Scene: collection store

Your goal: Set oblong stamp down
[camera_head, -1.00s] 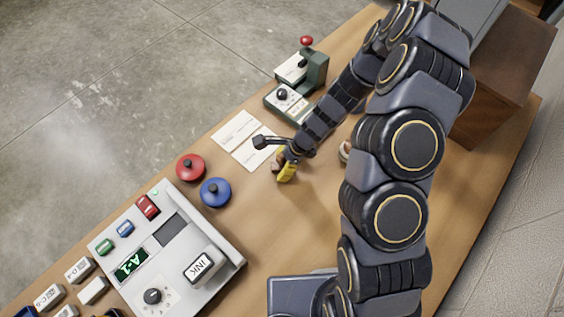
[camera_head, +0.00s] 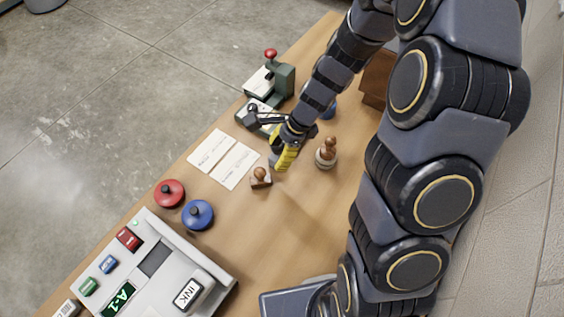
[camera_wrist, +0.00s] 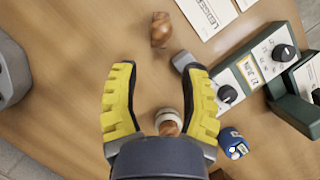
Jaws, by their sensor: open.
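The oblong stamp (camera_head: 260,178), with a rounded wooden handle on a rectangular-looking base, stands upright on the wooden table near the paper cards. In the wrist view it (camera_wrist: 160,30) lies just beyond my fingertips, seen from above. My gripper (camera_head: 286,157) is open and empty, above and to the right of the stamp in the head view, apart from it. In the wrist view the gripper's yellow fingers (camera_wrist: 160,72) are spread. A second stamp with a round pale base (camera_head: 326,154) stands to the right; it shows low between the fingers in the wrist view (camera_wrist: 168,122).
Two white cards (camera_head: 224,160) lie left of the oblong stamp. A green device (camera_head: 278,82) stands behind. Red (camera_head: 169,194) and blue (camera_head: 198,215) round-lidded items and a grey console (camera_head: 185,270) are front left. Bare table lies in front.

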